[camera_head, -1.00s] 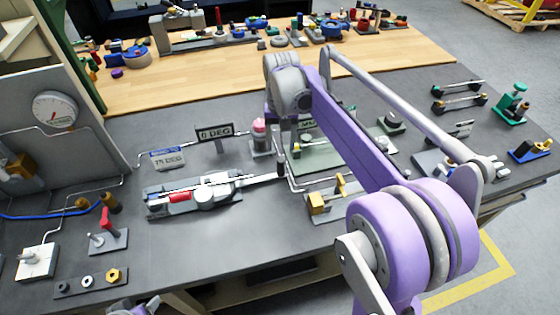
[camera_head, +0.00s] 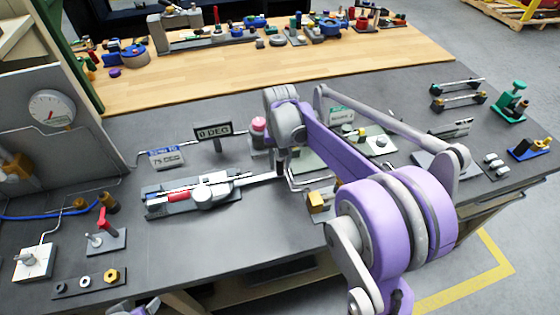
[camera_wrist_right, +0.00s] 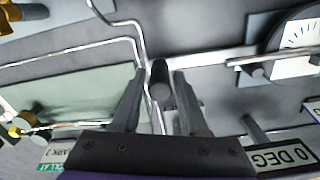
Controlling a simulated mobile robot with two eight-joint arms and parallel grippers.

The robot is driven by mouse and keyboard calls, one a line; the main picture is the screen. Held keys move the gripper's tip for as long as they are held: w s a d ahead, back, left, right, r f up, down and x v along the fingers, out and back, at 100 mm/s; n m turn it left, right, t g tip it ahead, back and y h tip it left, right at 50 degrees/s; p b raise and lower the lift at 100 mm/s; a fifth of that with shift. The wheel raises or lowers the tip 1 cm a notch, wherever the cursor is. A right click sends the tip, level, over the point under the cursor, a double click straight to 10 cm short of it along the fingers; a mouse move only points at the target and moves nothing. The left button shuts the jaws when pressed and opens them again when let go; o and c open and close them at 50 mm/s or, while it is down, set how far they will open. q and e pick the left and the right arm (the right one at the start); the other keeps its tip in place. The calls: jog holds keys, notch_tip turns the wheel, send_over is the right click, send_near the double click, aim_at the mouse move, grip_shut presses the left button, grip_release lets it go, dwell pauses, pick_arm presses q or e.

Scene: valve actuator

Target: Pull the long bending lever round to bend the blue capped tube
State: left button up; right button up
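The tube bender (camera_head: 205,194) with a red part sits on a grey plate left of the table's middle. Its long lever (camera_head: 258,178) points right, and it also shows in the right wrist view (camera_wrist_right: 215,57). A dark upright grip (camera_wrist_right: 160,85) stands at the lever's end. My right gripper (camera_wrist_right: 160,73) is open, with its fingers on either side of this grip; I see no clear squeeze. In the head view my right gripper (camera_head: 281,160) is partly hidden by its wrist. The blue cap is too small to make out surely. Only a bit of my left gripper (camera_head: 135,308) shows at the bottom edge.
A "0 DEG" sign (camera_head: 213,133) and a "75 DEG" plate (camera_head: 167,158) stand behind the bender. A pink-topped post (camera_head: 258,128) is close to my right gripper. A brass block fixture (camera_head: 318,202) is to its front right.

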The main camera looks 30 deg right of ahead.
grip_shut()
dwell(1.1)
